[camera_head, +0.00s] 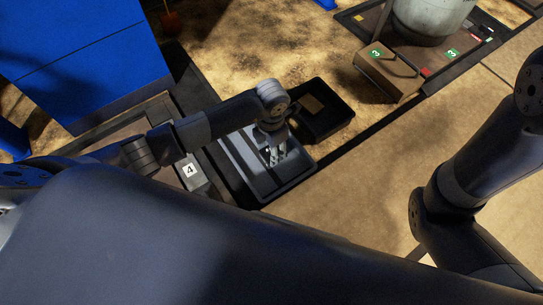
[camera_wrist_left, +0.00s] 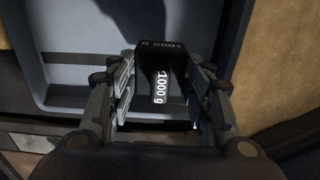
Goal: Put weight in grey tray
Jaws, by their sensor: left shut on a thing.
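The weight (camera_wrist_left: 164,62) is a black block marked "1000 g", seen in the left wrist view. My left gripper (camera_wrist_left: 161,92) has its fingers on both sides of it and is shut on it. The grey tray (camera_wrist_left: 82,88) lies behind and below the weight in that view. In the head view, my left gripper (camera_head: 277,157) points down over the grey tray (camera_head: 240,153), near its right side. I cannot make out the weight in the head view, or whether it touches the tray floor. My right gripper is out of view.
A smaller black tray (camera_head: 325,125) stands just behind and right of the grey tray. A plate marked "4" (camera_head: 190,171) lies to its left. A blue box (camera_head: 85,60) stands at the back left. A brown box (camera_head: 388,72) marked "3" and a pale round vessel (camera_head: 430,18) are at the back right.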

